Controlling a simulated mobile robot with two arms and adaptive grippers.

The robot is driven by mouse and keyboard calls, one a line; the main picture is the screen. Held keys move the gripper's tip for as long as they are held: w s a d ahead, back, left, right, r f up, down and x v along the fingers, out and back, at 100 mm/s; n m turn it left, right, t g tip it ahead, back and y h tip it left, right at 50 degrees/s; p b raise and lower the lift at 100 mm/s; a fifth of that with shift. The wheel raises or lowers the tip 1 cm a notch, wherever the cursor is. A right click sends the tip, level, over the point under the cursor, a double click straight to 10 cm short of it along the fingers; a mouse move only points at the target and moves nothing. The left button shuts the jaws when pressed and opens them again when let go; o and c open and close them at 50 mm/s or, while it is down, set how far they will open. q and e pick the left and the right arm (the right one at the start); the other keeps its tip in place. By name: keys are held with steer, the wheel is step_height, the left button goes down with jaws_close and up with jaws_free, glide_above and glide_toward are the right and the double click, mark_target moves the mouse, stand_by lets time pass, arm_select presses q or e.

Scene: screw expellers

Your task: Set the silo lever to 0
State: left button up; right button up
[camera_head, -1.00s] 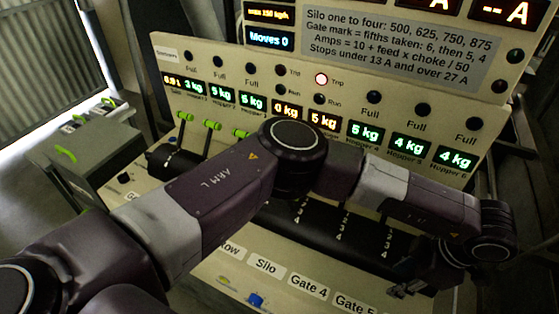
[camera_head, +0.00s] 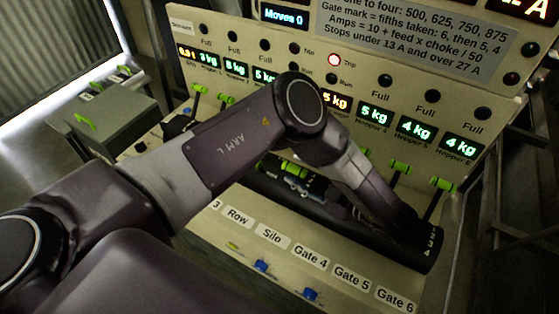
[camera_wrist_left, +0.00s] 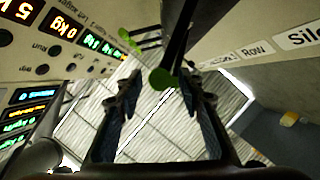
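The Silo label (camera_head: 273,236) is on the panel's front strip, and also at the right edge of the left wrist view (camera_wrist_left: 305,36). In the left wrist view, a dark lever with a round green knob (camera_wrist_left: 162,80) stands between the fingers of my left gripper (camera_wrist_left: 161,88). The fingers are apart, with a gap on both sides of the knob. In the head view my left gripper (camera_head: 284,182) lies low over the black drum, partly hidden by my arm, with a green knob (camera_head: 295,168) beside it. I cannot tell for certain which lever this is. My right gripper is not in view.
More green-knobbed levers stand at right (camera_head: 400,167) (camera_head: 442,184) and left (camera_head: 200,89). A grey box (camera_head: 105,118) stands at left. Hopper displays (camera_head: 374,113) and a lit red Trip lamp (camera_head: 334,60) are behind.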

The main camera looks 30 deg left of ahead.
mark_target(283, 164)
arm_select(q)
steer(key=p+x, duration=0.1)
steer(key=x, duration=0.5)
steer(key=shift+s+p, duration=0.15)
steer(key=shift+p, duration=0.15)
steer(key=shift+w+a+f, duration=0.15)
steer(key=shift+w+a, duration=0.1)
steer(key=shift+a, duration=0.25)
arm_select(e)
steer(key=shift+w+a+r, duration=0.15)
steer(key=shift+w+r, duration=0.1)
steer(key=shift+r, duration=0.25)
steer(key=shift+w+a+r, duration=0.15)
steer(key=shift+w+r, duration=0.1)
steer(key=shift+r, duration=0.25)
arm_select(q)
steer(key=shift+c, duration=0.2)
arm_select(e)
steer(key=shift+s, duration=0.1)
arm_select(q)
jaws_close()
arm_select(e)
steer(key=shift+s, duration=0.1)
